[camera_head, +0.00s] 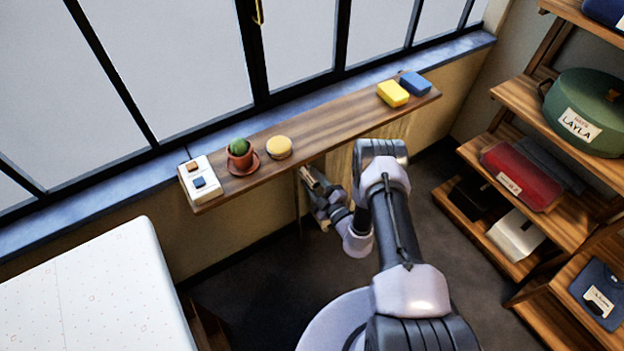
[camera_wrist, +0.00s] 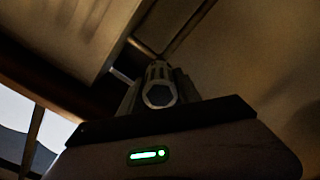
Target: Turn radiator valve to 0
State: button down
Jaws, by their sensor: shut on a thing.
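My gripper (camera_head: 311,180) is low under the windowsill shelf, beside the left end of the pale radiator (camera_head: 341,166). In the wrist view my gripper (camera_wrist: 158,78) points up the picture, its fingers shut around a dark, ribbed piece, the radiator valve (camera_wrist: 158,71). Pipes run from near it toward the upper right. The radiator also shows as a pale panel at the upper left of the wrist view (camera_wrist: 65,28). The valve is hidden behind my gripper and the shelf in the head view. Its markings and setting cannot be read.
The wooden shelf (camera_head: 330,122) above my gripper holds a potted cactus (camera_head: 239,153), a yellow round thing (camera_head: 279,147), yellow and blue blocks and a white switch box (camera_head: 199,180). A white-topped table (camera_head: 90,290) stands left; a loaded rack (camera_head: 545,145) stands right. Dark floor lies between.

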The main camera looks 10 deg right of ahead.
jog(key=n+b, duration=0.1)
jog(key=n, duration=0.4)
jog(key=shift+n, duration=0.4)
jog(key=n+b, duration=0.1)
jog(key=n, duration=1)
jog(key=shift+n, duration=0.4)
jog(key=n, duration=0.5)
jog(key=shift+r+n, duration=0.1)
jog(key=shift+n, duration=0.2)
jog(key=shift+w, duration=0.1)
jog(key=c, duration=0.9)
grip_release()
jog(key=shift+o, duration=0.2)
